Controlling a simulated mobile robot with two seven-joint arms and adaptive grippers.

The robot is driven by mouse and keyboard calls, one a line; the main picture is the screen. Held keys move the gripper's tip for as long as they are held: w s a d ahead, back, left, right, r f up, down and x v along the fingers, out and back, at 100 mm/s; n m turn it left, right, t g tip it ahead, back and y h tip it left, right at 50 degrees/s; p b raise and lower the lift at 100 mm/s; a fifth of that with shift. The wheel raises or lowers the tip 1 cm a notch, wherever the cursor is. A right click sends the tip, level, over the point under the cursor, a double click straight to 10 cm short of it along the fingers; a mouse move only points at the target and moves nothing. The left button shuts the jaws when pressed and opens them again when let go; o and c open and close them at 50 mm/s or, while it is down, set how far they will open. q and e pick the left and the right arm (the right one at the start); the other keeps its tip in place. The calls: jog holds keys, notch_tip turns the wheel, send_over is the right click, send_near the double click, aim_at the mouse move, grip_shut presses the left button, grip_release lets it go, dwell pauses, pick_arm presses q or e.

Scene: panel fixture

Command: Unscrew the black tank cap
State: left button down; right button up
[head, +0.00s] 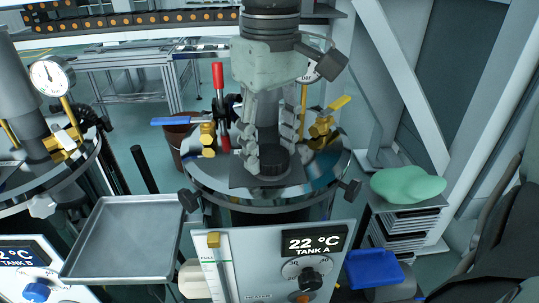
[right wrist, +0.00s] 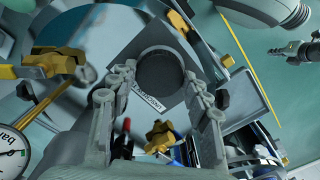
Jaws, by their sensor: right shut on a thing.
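The black tank cap (head: 272,162) sits on a dark square plate (head: 240,178) on top of the shiny tank labelled TANK A (head: 225,197). My right gripper (head: 270,150) reaches down from above and is shut on the cap, with a finger on either side. In the right wrist view the round cap (right wrist: 160,72) shows between the two grey fingers, beside a small white label (right wrist: 150,102) on the plate. The cap appears level on the plate; its thread is hidden. My left gripper is not in view.
A red-handled clamp (head: 218,80), a blue-lever valve (head: 175,121) and a yellow-lever valve (head: 335,105) stand close around the cap. An empty metal tray (head: 125,240) is at left. A green cloth (head: 408,184) lies on a stack at right. A blue object (head: 375,268) sits near the panel.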

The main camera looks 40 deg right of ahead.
jog(key=shift+s+n, duration=0.1)
jog(key=shift+n, duration=0.9)
jog(key=shift+n+p, duration=0.3)
jog(key=shift+n, duration=0.4)
jog(key=shift+n, duration=0.5)
jog(key=n, duration=0.2)
jog(key=shift+f+n+p, duration=0.1)
jog(key=shift+n+p, duration=0.2)
jog(key=shift+p, duration=0.05)
jog(key=o, duration=1.1)
jog(key=shift+c, duration=0.2)
